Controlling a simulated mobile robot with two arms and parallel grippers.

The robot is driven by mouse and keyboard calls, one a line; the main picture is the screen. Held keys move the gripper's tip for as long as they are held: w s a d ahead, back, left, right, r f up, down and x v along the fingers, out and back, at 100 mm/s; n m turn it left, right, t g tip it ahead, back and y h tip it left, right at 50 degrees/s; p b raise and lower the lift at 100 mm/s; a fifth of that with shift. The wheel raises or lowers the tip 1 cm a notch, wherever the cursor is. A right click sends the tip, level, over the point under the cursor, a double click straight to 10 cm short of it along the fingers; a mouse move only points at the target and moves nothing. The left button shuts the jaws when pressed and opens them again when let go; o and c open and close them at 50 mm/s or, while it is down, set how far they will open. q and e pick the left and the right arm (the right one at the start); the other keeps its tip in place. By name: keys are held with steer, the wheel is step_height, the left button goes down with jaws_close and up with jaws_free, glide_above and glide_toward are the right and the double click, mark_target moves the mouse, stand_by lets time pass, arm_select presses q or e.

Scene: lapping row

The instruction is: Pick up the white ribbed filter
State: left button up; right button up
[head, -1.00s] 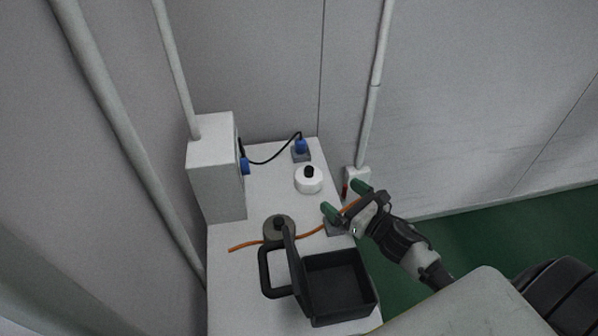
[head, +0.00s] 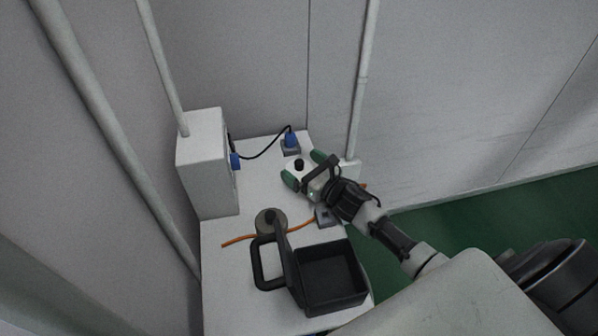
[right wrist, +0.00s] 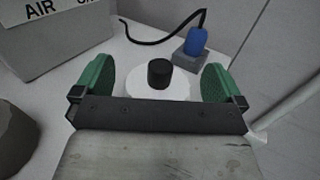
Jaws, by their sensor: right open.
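The white filter (head: 296,164) with a black knob on top stands upright toward the back of the white bench top. In the right wrist view the filter (right wrist: 172,86) sits between the green fingers, its lower front hidden by the gripper body; I cannot make out ribs. My right gripper (head: 305,171) is open, with one finger on each side of the filter. In the right wrist view the gripper (right wrist: 158,84) shows gaps between fingers and filter. My left gripper is not in view.
A grey round part with a knob (head: 271,222) and an open black case (head: 331,277) stand nearer the front. An orange cable (head: 238,240) crosses the bench. A blue plug on a grey block (head: 291,141) is behind the filter; a white box (head: 206,165) stands left.

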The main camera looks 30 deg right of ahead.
steer(key=c, duration=0.8)
steer(key=shift+c, duration=0.3)
